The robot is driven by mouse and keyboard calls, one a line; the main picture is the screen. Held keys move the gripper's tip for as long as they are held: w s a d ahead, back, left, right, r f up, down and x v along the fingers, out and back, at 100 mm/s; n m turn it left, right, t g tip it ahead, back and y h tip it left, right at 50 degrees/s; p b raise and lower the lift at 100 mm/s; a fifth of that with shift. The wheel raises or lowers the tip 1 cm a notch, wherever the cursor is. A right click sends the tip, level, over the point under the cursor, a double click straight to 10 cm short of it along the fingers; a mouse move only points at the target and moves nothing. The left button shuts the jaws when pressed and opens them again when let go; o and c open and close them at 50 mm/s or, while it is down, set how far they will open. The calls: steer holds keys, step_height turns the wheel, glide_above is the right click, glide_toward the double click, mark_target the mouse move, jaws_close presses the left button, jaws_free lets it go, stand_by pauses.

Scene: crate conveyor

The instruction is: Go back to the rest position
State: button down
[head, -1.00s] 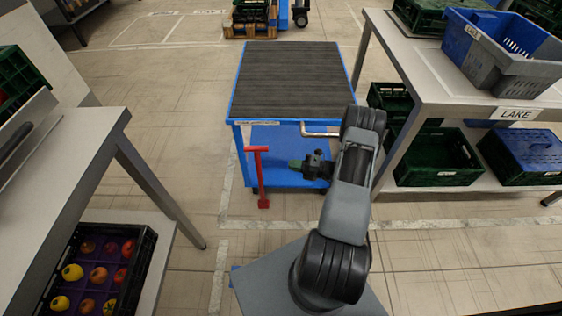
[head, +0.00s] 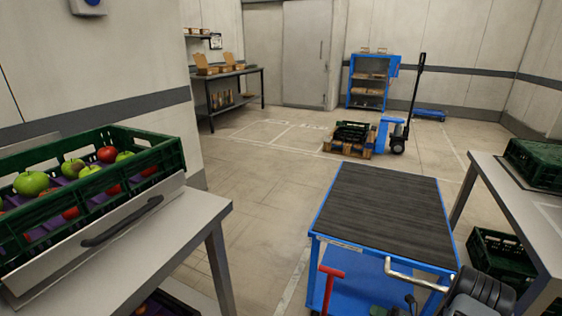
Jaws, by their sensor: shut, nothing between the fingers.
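Part of my arm (head: 482,293) shows at the bottom right, beside the cart's right front corner. Most of the arm is cut off by the frame edge.
A green crate of apples (head: 160,140) sits on the left table (head: 150,245). The right table (head: 520,215) carries another green crate (head: 537,165). Open floor lies beyond.

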steer(key=s+a+f+n+g, duration=0.2)
steer(key=s+a+n+g, duration=0.1)
steer(key=s+n, duration=0.15)
steer(key=s+a+r+n+g+h+p, duration=0.2)
steer(key=r+n+g+p, duration=0.2)
steer(key=r+n, duration=0.45)
steer(key=s+a+r+n+g+h+p, duration=0.25)
steer(key=r+n+g, duration=0.25)
steer(key=r+n, duration=0.4)
steer(key=s+a+r+n+t+h+p, duration=0.1)
steer(key=a+r+n+h+p, duration=0.2)
steer(key=r, duration=1)
steer(key=s+a+r+n+t+h+p, duration=0.1)
steer(key=a+r+n+t+h+p, duration=0.1)
steer(key=r+n+p, duration=0.7)
steer(key=s+a+r+n+t+h+p, duration=0.2)
steer(key=a+r+n+h+p, duration=0.2)
steer(key=r, duration=1.2)
steer(key=n+p, duration=0.2)
steer(key=n, duration=0.1)
steer(key=shift+a+r, duration=0.3)
steer(key=shift+r, duration=0.1)
